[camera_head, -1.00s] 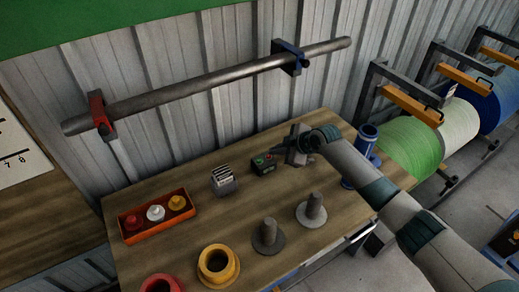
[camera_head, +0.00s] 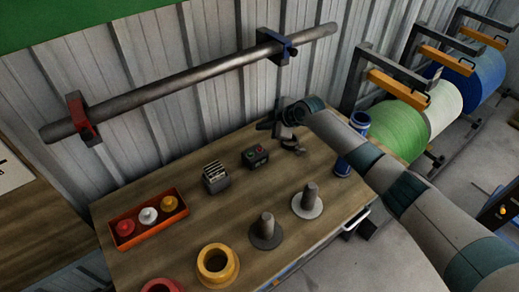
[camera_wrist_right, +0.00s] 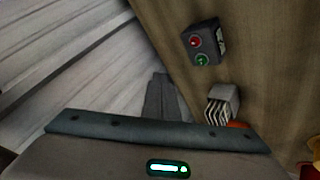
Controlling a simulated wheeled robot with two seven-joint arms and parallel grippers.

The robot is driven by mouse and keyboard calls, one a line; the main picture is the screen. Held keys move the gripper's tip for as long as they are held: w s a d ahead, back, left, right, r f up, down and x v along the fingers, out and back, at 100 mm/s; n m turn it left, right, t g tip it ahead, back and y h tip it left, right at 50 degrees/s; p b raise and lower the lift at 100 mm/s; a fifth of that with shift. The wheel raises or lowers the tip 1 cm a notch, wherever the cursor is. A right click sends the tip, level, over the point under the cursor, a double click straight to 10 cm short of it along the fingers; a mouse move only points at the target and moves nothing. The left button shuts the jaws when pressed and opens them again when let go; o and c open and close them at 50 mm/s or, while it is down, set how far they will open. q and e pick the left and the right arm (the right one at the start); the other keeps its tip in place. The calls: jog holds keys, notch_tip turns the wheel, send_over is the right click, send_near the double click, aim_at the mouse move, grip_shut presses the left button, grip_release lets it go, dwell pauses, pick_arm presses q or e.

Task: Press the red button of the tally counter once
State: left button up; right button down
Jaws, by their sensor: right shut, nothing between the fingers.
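The tally counter is a small dark box (camera_head: 255,156) with a red button and a green button on top, standing on the wooden table. It also shows in the right wrist view (camera_wrist_right: 206,43), its red button (camera_wrist_right: 195,42) uncovered. My right gripper (camera_head: 262,125) is behind and above the counter, near the wall, apart from it. In the right wrist view its dark fingers (camera_wrist_right: 159,80) are together and empty, left of and below the counter in the picture. My left gripper is in neither view.
A grey box with white striped tabs (camera_head: 215,177) stands left of the counter. An orange tray (camera_head: 148,217) with several knobs is further left. Two grey spindles (camera_head: 266,232) and a yellow ring (camera_head: 217,266) are in front. A blue flanged piece (camera_head: 343,167) stands at the right.

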jog(key=f, duration=0.2)
jog(key=b, duration=0.4)
send_over(260, 149)
jog(key=f, duration=0.3)
jog(key=d+f, duration=0.1)
jog(key=shift+s+f, duration=0.3)
jog(key=shift+f, duration=0.1)
jog(key=shift+f+b, duration=0.65)
jog(key=shift+b, duration=0.05)
jog(key=shift+f, duration=0.1)
dwell(0.7)
jog(key=shift+f+b, duration=0.3)
jog(key=shift+b, duration=0.25)
jog(key=shift+f+b, duration=0.45)
jog(key=shift+b, duration=0.05)
dwell(0.7)
jog(key=shift+r, duration=0.1)
dwell(0.3)
jog(key=shift+r+p, duration=0.45)
jog(key=shift+r, duration=0.35)
jog(key=shift+r, duration=0.1)
